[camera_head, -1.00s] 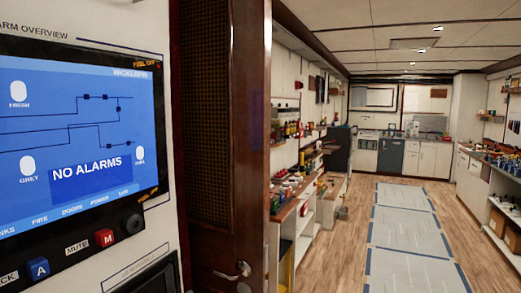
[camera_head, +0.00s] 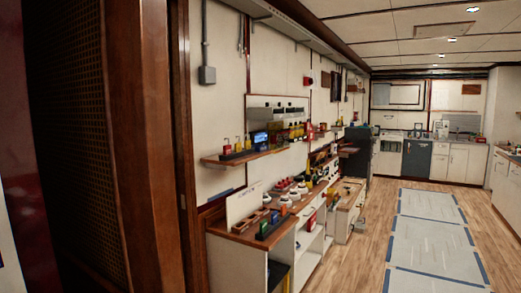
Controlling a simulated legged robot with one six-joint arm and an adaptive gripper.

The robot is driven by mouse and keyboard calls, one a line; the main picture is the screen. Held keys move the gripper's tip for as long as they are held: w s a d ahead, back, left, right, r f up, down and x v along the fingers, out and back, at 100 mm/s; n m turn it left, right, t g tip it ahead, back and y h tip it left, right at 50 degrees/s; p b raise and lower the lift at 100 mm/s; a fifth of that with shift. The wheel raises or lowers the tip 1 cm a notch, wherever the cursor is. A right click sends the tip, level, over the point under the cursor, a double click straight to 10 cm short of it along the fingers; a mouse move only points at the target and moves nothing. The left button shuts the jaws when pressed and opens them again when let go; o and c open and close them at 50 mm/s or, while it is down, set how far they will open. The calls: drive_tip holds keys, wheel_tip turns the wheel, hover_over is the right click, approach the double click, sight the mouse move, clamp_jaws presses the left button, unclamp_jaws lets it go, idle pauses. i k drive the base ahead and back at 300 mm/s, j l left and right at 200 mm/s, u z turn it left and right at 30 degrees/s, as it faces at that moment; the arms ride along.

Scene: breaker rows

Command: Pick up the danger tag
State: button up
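I cannot make out a danger tag in the head view; the small items on the left wall are too small to tell apart. A wooden wall shelf (camera_head: 218,160) there holds small red and yellow items (camera_head: 238,146) and a small blue screen (camera_head: 260,139). Below it, a white workbench (camera_head: 236,264) with a brown top carries several small coloured items, some red and white. My gripper is not in view.
A dark wooden door or frame (camera_head: 142,130) fills the near left. Blue-edged pale floor panels (camera_head: 430,232) run along the aisle, which is clear. Cabinets (camera_head: 458,164) stand at the far end, and a counter (camera_head: 506,185) is on the right.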

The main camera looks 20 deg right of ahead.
sight(227, 149)
drive_tip(key=i+l, duration=0.15)
drive_tip(key=l, duration=0.2)
drive_tip(key=i+l+z, duration=0.1)
drive_tip(key=l, duration=0.3)
drive_tip(key=i+l, duration=0.5)
drive_tip(key=i, duration=0.2)
drive_tip(key=i+l+z, duration=0.1)
drive_tip(key=i+l, duration=0.35)
drive_tip(key=i, duration=0.3)
